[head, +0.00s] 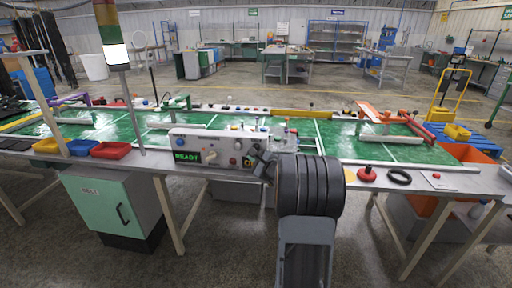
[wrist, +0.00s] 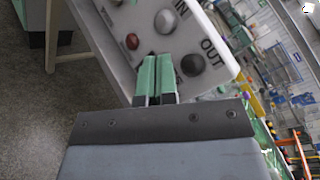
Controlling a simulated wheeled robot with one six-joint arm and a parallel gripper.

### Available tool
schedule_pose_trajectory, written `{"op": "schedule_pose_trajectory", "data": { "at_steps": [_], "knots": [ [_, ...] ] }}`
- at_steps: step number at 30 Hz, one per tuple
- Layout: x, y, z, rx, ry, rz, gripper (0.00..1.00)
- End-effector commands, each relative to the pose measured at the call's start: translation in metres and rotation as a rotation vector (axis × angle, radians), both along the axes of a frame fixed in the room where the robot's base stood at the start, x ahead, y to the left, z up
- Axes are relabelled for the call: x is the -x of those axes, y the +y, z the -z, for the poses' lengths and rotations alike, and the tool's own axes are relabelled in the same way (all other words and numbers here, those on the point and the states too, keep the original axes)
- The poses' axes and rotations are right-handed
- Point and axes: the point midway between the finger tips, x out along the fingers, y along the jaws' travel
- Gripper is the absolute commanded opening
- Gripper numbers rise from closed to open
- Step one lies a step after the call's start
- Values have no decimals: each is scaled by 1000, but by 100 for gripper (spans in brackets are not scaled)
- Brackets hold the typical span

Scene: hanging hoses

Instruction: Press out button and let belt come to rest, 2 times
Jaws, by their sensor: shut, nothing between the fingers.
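The control panel (head: 222,142) stands at the front edge of the belt table, with a green READY display (head: 187,157). In the wrist view the dark round out button (wrist: 193,64) sits beside the word OUT. A pale button (wrist: 166,21) is next to the word IN, and a red button (wrist: 132,41) lies further left. My gripper (wrist: 157,60) is shut and empty, its green fingers pointing at the panel just left of the out button. Whether the tips touch the panel I cannot tell. In the head view my arm hides the panel's right end. The green belt (head: 390,150) runs behind the panel.
A signal tower (head: 116,55) with its white segment lit rises left of the panel. Yellow, blue and red bins (head: 110,150) stand on the left front edge. A red mushroom button (head: 367,175) and a black ring (head: 399,177) lie right of my arm.

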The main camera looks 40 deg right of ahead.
Motion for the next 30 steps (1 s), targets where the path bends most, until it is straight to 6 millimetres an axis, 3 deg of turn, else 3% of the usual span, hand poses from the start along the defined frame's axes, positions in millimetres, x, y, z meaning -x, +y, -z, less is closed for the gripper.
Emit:
{"op": "schedule_pose_trajectory", "data": {
  "at_steps": [12, 30],
  "knots": [
    [-21, -20, 0, 0, 0, 0, 0],
    [-23, -22, 0, 0, 0, 0, 0]
  ]
}}
